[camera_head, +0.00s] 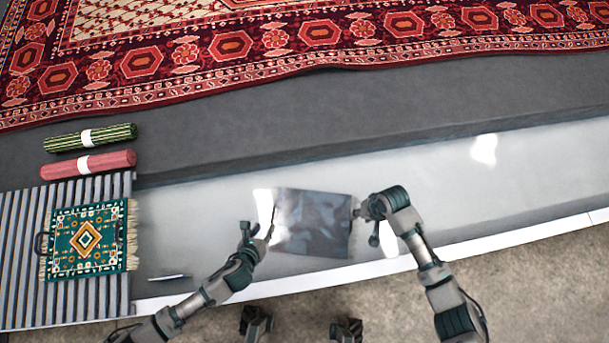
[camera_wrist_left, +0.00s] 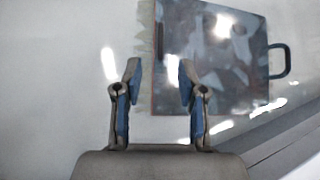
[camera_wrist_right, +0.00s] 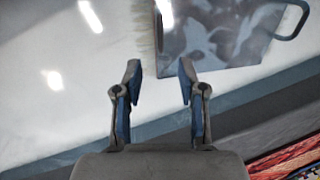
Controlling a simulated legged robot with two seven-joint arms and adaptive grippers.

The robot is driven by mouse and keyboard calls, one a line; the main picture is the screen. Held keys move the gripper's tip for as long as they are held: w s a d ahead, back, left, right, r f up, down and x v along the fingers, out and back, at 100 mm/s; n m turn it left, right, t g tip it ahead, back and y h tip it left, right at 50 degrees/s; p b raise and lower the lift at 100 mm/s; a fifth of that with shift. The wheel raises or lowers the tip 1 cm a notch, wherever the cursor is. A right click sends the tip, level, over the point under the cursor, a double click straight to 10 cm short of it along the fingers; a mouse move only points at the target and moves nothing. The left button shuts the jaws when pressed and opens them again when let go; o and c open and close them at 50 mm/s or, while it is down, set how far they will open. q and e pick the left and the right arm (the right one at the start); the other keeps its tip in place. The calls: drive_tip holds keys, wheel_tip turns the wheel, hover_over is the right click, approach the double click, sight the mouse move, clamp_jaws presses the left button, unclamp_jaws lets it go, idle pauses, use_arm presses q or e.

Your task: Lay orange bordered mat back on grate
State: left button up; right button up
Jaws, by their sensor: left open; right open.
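A dark, glossy grey-blue mat (camera_head: 312,222) lies flat on the wet, pale pit floor between my two grippers. In the left wrist view the mat (camera_wrist_left: 205,55) shows a light fringe, a thin reddish-orange edge and a dark loop handle (camera_wrist_left: 279,60) on the opposite side. My left gripper (camera_head: 258,231) is open and empty by the mat's left edge. My right gripper (camera_head: 367,224) is open by its right edge. The right wrist view also shows the mat (camera_wrist_right: 215,35), fringe and handle. The slatted grate (camera_head: 18,235) is at the far left.
A green mat (camera_head: 68,243) with an orange diamond lies on the grate. Green and pink rolls (camera_head: 60,170) lie behind it. A large red patterned rug (camera_head: 230,45) lies beyond a grey ledge (camera_head: 300,115).

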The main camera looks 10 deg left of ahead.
sight(273, 212)
use_arm(q)
drive_tip(key=x, duration=1)
drive_tip(key=shift+w+f, duration=0.2)
drive_tip(key=shift+w, duration=0.05)
use_arm(e)
drive_tip(key=f, duration=0.3)
drive_tip(key=a+f, duration=0.1)
drive_tip(key=f, duration=0.3)
drive_tip(key=a+f, duration=0.1)
drive_tip(key=f, duration=0.2)
drive_tip(key=shift+f, duration=0.2)
use_arm(q)
clamp_jaws()
use_arm(e)
clamp_jaws()
